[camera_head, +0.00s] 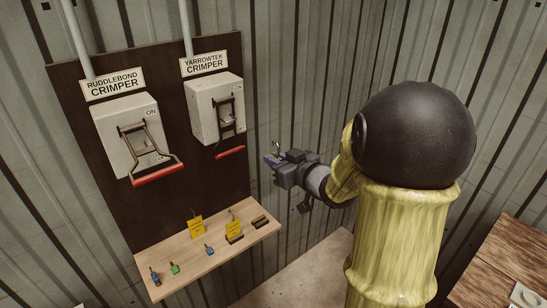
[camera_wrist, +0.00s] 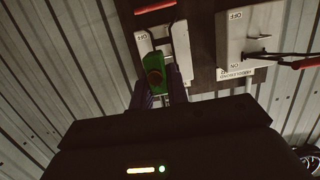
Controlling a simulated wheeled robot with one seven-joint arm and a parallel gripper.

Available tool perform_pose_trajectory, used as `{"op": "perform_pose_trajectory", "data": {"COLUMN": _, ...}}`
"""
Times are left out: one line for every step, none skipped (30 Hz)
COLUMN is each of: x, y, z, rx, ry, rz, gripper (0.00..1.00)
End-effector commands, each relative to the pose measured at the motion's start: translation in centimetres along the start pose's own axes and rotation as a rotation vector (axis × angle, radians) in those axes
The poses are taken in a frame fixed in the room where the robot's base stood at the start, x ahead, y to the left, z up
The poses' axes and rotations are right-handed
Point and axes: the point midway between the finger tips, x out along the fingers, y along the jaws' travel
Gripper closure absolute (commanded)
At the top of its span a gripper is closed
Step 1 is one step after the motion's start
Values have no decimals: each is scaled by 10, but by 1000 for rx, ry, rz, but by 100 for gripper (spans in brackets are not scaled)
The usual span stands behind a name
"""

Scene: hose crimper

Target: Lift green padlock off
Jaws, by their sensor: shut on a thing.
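My gripper (camera_head: 274,158) is to the right of the Yarrowtek crimper's switch box (camera_head: 217,108), apart from it, with its fingers pointing left. In the wrist view it is shut on a green padlock (camera_wrist: 154,76), held between the two fingertips.
The Ruddlebond switch box (camera_head: 124,130) with a red handle (camera_head: 157,174) is at left on the dark board. A wooden shelf (camera_head: 180,285) below holds another green padlock (camera_head: 175,268), blue padlocks (camera_head: 210,249), yellow tags (camera_head: 196,226) and dark pieces (camera_head: 260,222). A corrugated wall stands behind.

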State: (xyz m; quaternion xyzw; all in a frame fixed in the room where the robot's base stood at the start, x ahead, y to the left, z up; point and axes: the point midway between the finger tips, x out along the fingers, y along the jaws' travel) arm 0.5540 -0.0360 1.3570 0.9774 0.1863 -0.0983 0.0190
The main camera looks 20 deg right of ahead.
Motion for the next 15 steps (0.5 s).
{"op": "perform_pose_trajectory", "data": {"x": -2, "y": 0, "z": 0, "rx": 0, "ry": 0, "rz": 1, "gripper": 100}}
{"op": "perform_pose_trajectory", "data": {"x": -4, "y": 0, "z": 0, "rx": 0, "ry": 0, "rz": 1, "gripper": 100}}
{"op": "perform_pose_trajectory", "data": {"x": -5, "y": 0, "z": 1, "rx": 0, "ry": 0, "rz": 1, "gripper": 100}}
{"op": "perform_pose_trajectory", "data": {"x": -6, "y": 0, "z": 1, "rx": 0, "ry": 1, "rz": 1, "gripper": 100}}
{"op": "perform_pose_trajectory", "data": {"x": -8, "y": 0, "z": 1, "rx": 0, "ry": 1, "rz": 1, "gripper": 100}}
{"op": "perform_pose_trajectory", "data": {"x": -9, "y": 1, "z": 1, "rx": 0, "ry": 1, "rz": 1, "gripper": 100}}
{"op": "perform_pose_trajectory", "data": {"x": -10, "y": 1, "z": 2, "rx": 0, "ry": 1, "rz": 1, "gripper": 100}}
{"op": "perform_pose_trajectory", "data": {"x": -12, "y": 1, "z": 2, "rx": 0, "ry": 1, "rz": 2, "gripper": 100}}
{"op": "perform_pose_trajectory", "data": {"x": -13, "y": 1, "z": 2, "rx": 0, "ry": 1, "rz": 2, "gripper": 100}}
{"op": "perform_pose_trajectory", "data": {"x": -14, "y": 1, "z": 2, "rx": 0, "ry": 1, "rz": 2, "gripper": 100}}
{"op": "perform_pose_trajectory", "data": {"x": -16, "y": 0, "z": 3, "rx": 0, "ry": 1, "rz": 2, "gripper": 100}}
{"op": "perform_pose_trajectory", "data": {"x": -17, "y": 0, "z": 3, "rx": 0, "ry": 0, "rz": 2, "gripper": 100}}
{"op": "perform_pose_trajectory", "data": {"x": -18, "y": 0, "z": 3, "rx": 0, "ry": 0, "rz": 1, "gripper": 100}}
{"op": "perform_pose_trajectory", "data": {"x": -19, "y": 0, "z": 4, "rx": 0, "ry": 0, "rz": 1, "gripper": 100}}
{"op": "perform_pose_trajectory", "data": {"x": -21, "y": 0, "z": 4, "rx": 0, "ry": 1, "rz": 1, "gripper": 100}}
